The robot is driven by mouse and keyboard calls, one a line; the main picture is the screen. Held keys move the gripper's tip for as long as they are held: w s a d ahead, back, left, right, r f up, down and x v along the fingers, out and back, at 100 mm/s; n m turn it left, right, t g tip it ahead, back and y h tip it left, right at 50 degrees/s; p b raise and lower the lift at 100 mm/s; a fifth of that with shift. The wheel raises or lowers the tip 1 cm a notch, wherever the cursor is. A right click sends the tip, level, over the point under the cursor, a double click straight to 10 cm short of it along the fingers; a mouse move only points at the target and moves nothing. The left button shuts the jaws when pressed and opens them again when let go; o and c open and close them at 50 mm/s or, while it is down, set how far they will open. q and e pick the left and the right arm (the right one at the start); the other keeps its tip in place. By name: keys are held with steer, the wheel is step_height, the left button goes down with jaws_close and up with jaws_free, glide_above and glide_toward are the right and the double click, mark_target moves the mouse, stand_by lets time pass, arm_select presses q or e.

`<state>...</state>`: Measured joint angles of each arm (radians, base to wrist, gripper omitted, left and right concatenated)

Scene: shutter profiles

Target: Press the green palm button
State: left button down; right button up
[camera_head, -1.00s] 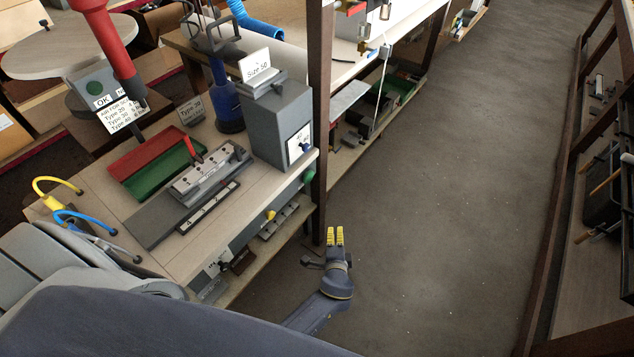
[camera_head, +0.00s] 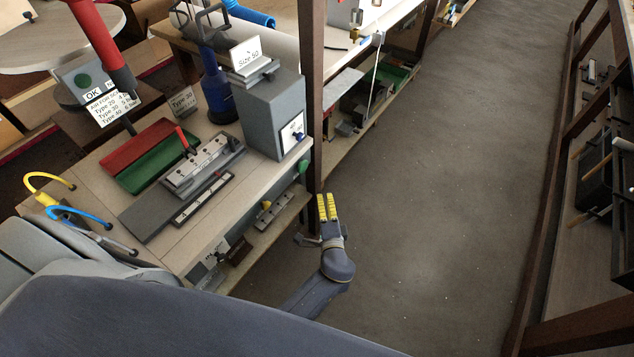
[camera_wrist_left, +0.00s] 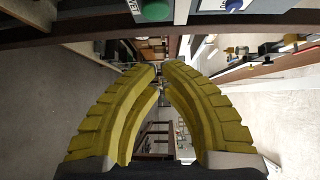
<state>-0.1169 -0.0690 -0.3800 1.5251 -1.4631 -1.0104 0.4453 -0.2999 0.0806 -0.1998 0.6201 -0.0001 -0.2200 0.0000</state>
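The green palm button (camera_head: 303,166) sits on the front side of the workbench, near its right corner beside a dark upright post. It also shows at the top of the left wrist view (camera_wrist_left: 155,10), beyond and above the fingers. My left gripper (camera_head: 327,200) has yellow ribbed fingers and is over the aisle, to the right of and below the button in the head view. It is apart from the button. In the left wrist view its fingertips (camera_wrist_left: 160,68) come together with nothing between them. My right gripper is in neither view.
The dark post (camera_head: 312,90) stands between the bench corner and the aisle. A grey box (camera_head: 275,115) with a blue knob stands above the button. The aisle floor (camera_head: 440,200) is clear.

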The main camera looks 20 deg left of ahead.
mark_target(302, 166)
arm_select(q)
steer(key=s+a+x, duration=0.1)
steer(key=a+x, duration=0.1)
steer(key=x, duration=1)
steer(key=shift+a, duration=0.35)
steer(key=shift+f, duration=0.1)
